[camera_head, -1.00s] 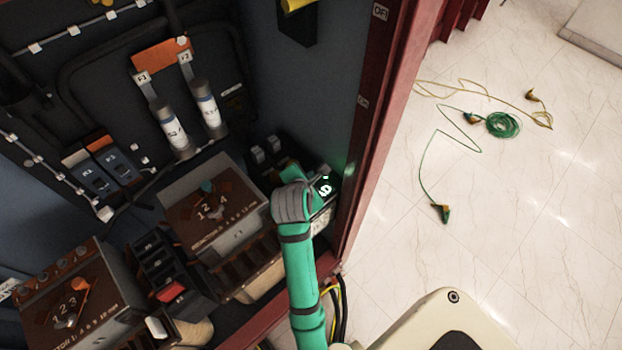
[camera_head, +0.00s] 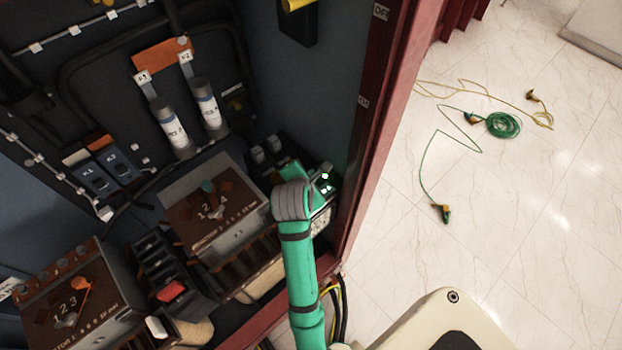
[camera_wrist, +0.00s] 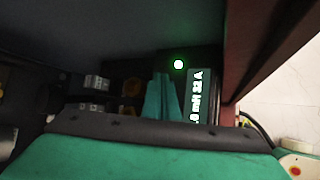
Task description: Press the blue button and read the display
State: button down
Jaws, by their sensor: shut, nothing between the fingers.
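The device with the display (camera_head: 325,186) is at the lower right inside the cabinet, lit with green in the head view. In the wrist view the display (camera_wrist: 197,97) shows a sideways line of pale characters, partly cut off and too small to read surely; it seems to end in "22 A". In the head view my gripper (camera_head: 292,172) is partly behind my wrist. The blue button is not visible; my fingers may cover it.
A box with a numbered dial (camera_head: 228,228) stands left of my arm, and a second dial box (camera_head: 40,318) is farther left. The red cabinet frame (camera_head: 365,150) is close on the right. Coiled green cable (camera_head: 502,125) lies on the open floor outside.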

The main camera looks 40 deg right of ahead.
jog(key=shift+a+r, duration=0.1)
jog(key=shift+r, duration=0.2)
jog(key=shift+w+r, duration=0.2)
jog(key=shift+r, duration=2.15)
jog(key=shift+s, duration=0.2)
jog(key=shift+w, duration=0.1)
